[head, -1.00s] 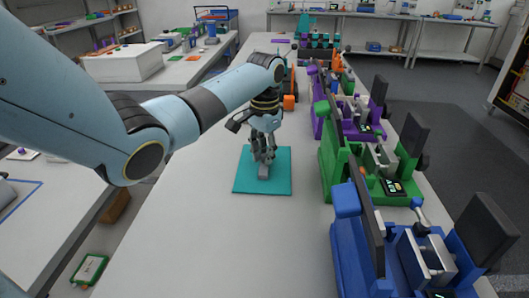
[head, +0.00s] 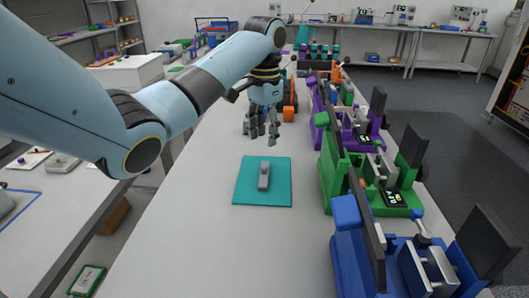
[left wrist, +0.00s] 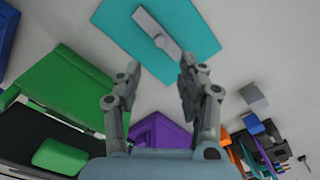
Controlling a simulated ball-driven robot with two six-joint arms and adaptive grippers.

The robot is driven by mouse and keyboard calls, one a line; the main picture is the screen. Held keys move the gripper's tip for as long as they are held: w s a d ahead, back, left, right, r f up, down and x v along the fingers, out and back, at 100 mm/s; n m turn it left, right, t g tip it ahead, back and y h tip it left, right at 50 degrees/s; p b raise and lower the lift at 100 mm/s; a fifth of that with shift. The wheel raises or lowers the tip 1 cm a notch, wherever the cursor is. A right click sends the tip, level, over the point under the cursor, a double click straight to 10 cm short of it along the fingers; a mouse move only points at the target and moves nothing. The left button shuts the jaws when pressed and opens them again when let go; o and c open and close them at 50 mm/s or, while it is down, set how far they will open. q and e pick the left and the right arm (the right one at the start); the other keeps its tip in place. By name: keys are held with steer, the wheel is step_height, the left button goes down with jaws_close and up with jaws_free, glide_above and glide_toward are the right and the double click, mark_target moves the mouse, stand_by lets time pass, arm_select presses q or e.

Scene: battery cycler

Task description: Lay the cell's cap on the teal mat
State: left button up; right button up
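The teal mat (head: 245,193) lies flat on the pale bench. A small grey oblong piece with a raised knob, which looks like the cap (head: 264,178), lies on the mat near its middle. The cap (left wrist: 160,35) and the teal mat (left wrist: 112,22) also show in the left wrist view, beyond my fingertips. My left gripper (head: 262,136) is open and empty, above the bench just past the mat's far edge. Its fingers (left wrist: 155,75) stand well apart with nothing between them. My right gripper does not show.
Blue (head: 350,240), green (head: 337,170) and purple (head: 322,120) clamp-like stations line the bench's right side. A small grey block (left wrist: 254,98) sits on the bench near my left gripper. The bench (head: 190,235) left of and before the mat is clear.

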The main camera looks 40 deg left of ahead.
arm_select(q)
step_height(320, 180, up, 3)
steer(key=shift+f, duration=0.1)
stand_by(0.6)
